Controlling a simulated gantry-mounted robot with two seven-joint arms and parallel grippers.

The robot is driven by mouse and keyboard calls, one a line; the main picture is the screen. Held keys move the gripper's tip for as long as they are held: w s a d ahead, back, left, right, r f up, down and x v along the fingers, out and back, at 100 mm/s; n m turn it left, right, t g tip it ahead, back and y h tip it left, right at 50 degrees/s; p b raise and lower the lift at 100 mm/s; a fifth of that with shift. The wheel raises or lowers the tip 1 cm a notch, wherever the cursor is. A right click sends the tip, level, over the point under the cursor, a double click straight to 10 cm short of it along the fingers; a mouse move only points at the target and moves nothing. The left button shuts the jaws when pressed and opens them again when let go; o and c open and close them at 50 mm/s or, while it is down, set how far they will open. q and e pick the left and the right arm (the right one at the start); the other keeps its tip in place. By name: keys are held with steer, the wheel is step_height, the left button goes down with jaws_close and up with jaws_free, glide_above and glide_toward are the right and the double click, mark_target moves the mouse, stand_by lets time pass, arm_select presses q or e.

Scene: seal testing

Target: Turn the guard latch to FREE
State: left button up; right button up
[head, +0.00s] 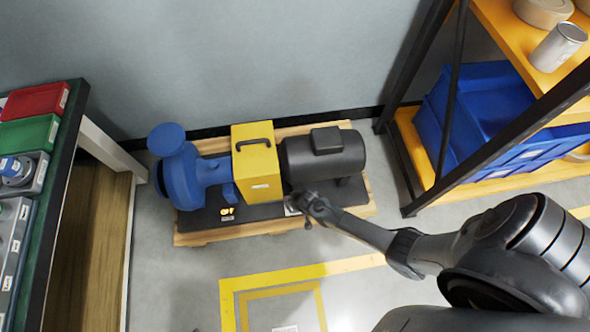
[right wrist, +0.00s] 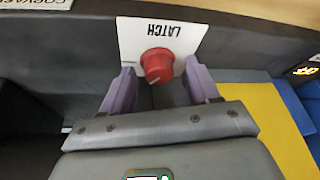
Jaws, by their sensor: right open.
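The guard latch is a red knob (right wrist: 157,64) on a white plate (right wrist: 135,35) marked LATCH, which reads upside down in the right wrist view. My right gripper (right wrist: 161,86) is open, its two fingers on either side of the knob with gaps visible; contact cannot be told. In the head view my right gripper (head: 307,207) is at the front edge of the dark pump base, just right of the yellow guard (head: 257,165), and largely covers the latch. No FREE marking is readable, so the knob's setting cannot be told. My left gripper is not in view.
The blue pump (head: 185,175) and black motor (head: 325,156) flank the guard on a wooden pallet (head: 210,236). A shelf with blue bins (head: 490,100) stands right, a workbench (head: 62,150) left. Floor in front is clear, with yellow tape (head: 260,278).

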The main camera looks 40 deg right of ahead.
steer(key=shift+d, duration=0.15)
steer(key=c, duration=1)
steer(key=shift+m, duration=0.3)
steer(key=shift+a+r+m+h+p, duration=0.1)
steer(key=shift+a+m+h+p, duration=0.1)
steer(key=shift+m+h+p, duration=0.25)
steer(key=shift+a+m+g+p, duration=0.1)
steer(key=shift+m+g+p, duration=0.35)
steer(key=shift+m, duration=0.7)
steer(key=m, duration=0.1)
steer(key=m+h, duration=0.1)
steer(key=m, duration=0.1)
steer(key=shift+w+a+h, duration=0.1)
steer(key=shift+w+h, duration=0.05)
steer(key=shift+h, duration=0.1)
steer(key=shift+m+g, duration=0.45)
steer(key=shift+m, duration=0.45)
steer(key=shift+h, duration=0.3)
